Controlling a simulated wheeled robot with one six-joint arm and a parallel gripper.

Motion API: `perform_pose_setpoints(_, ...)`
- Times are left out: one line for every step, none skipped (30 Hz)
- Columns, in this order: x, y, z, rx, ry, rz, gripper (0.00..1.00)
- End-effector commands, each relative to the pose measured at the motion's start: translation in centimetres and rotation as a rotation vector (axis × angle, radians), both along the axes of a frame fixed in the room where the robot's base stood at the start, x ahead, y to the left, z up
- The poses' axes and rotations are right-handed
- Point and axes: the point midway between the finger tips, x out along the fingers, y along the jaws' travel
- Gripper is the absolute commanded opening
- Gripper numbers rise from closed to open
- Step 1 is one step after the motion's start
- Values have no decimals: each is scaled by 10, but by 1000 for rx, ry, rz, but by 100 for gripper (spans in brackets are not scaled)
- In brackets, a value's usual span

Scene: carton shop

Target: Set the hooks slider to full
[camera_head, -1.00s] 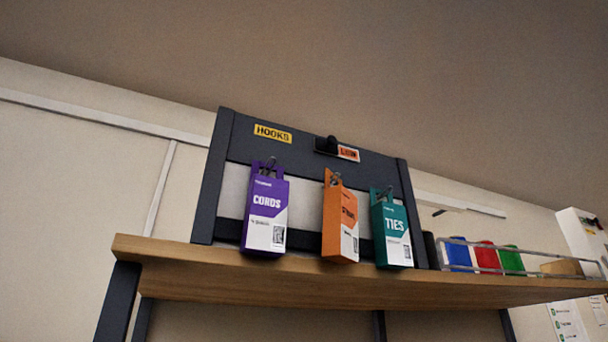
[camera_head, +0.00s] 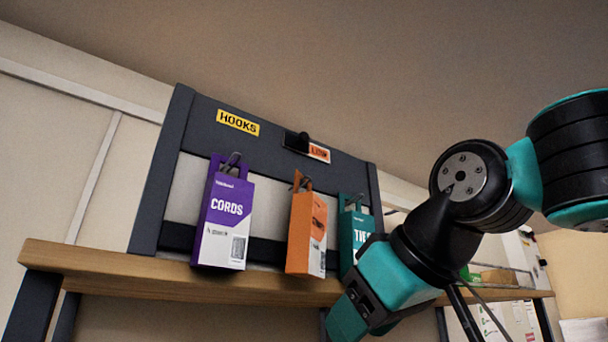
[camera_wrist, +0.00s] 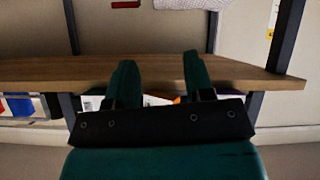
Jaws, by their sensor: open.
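The dark hooks panel (camera_head: 270,128) stands on a shelf and bears a yellow HOOKS label (camera_head: 238,122). Its slider has a small black knob (camera_head: 304,139) in a dark slot at the top, just left of an orange and white label (camera_head: 319,153) whose word is too small to read surely. My gripper (camera_head: 347,318) is low in the head view, by the shelf edge, below and right of the slider and apart from it. In the wrist view my gripper (camera_wrist: 160,82) has two teal fingers spread apart with nothing between them. The slider is not discernible there.
Purple CORDS (camera_head: 225,215), orange (camera_head: 306,230) and teal TIES (camera_head: 354,228) cartons hang on hooks below the slider. My arm partly covers the TIES carton. The wooden shelf (camera_head: 150,278) juts out below them; it also crosses the wrist view (camera_wrist: 245,75).

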Motion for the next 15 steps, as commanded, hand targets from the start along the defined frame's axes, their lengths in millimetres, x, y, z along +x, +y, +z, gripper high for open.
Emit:
perform_pose_setpoints(-6,6,70,71,-95,4,48)
perform_pose_setpoints(-10,6,101,110,-141,-1,48)
perform_pose_setpoints(-17,3,139,164,-194,-8,48)
perform_pose_setpoints(-23,0,165,204,-229,-13,48)
perform_pose_setpoints(-28,-4,188,243,-258,-19,48)
perform_pose_setpoints(-35,-10,215,289,-290,-25,48)
perform_pose_setpoints(-40,-15,232,322,-310,-31,48)
perform_pose_setpoints(-45,-20,247,351,-326,-35,48)
perform_pose_setpoints(-50,-26,262,385,-342,-40,48)
perform_pose_setpoints(-54,-30,272,406,-353,-42,48)
perform_pose_setpoints(-57,-33,279,424,-360,-47,48)
perform_pose_setpoints(-59,-37,286,442,-367,-49,48)
perform_pose_setpoints(-60,-39,290,452,-370,-52,48)
perform_pose_setpoints(-61,-40,293,460,-374,-54,48)
perform_pose_setpoints(-60,-41,295,464,-377,-57,48)
